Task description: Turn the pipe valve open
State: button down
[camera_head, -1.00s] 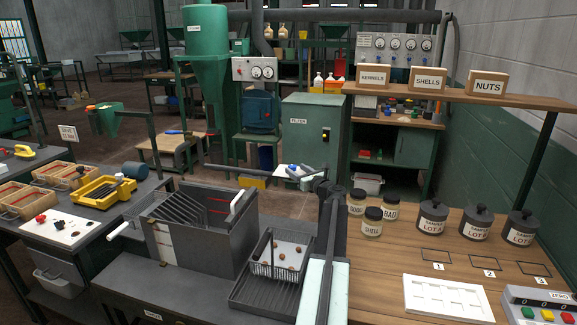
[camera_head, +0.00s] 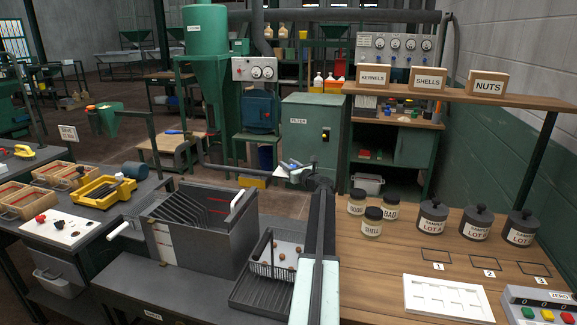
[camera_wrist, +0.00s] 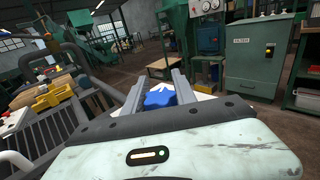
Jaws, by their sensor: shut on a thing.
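A blue lobed piece (camera_wrist: 160,96), which looks like the valve's handle, sits between the two dark fingers of my gripper (camera_wrist: 156,92) in the wrist view. My gripper is shut on it. In the head view the blue piece (camera_head: 293,165) is small, at the tip of my gripper (camera_head: 291,170), beyond the workbench's far edge. A dark horizontal bar (camera_head: 232,172), possibly the pipe, reaches toward it from the left. A pale flat piece (camera_head: 262,174) shows beside the gripper. The valve's body and its open or closed position cannot be made out.
A grey metal bin (camera_head: 205,245) and a wire basket of nuts (camera_head: 280,258) stand on the bench left of my arm. Several jars (camera_head: 372,221) stand on the wooden table to the right. A green filter cabinet (camera_head: 312,135) stands behind the gripper.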

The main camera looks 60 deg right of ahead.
jog(key=shift+h, duration=0.3)
jog(key=m+g+h, duration=0.2)
jog(key=h, duration=0.1)
jog(key=m+g+h, duration=0.1)
jog(key=shift+s+d+m, duration=0.25)
jog(key=shift+d+m, duration=0.05)
jog(key=shift+m, duration=0.1)
jog(key=shift+s+d+m+g+h, duration=0.1)
jog(key=shift+s+m+g+h, duration=0.05)
jog(key=shift+m+g+h, duration=0.55)
jog(key=shift+s+d+m+g+h, duration=0.15)
jog(key=shift+m+g+h, duration=0.35)
jog(key=shift+g, duration=0.35)
jog(key=shift+s+d+m+g+h, duration=0.1)
jog(key=shift+m+g+h, duration=0.45)
jog(key=shift+g, duration=0.5)
jog(key=c, duration=1)
grip_release()
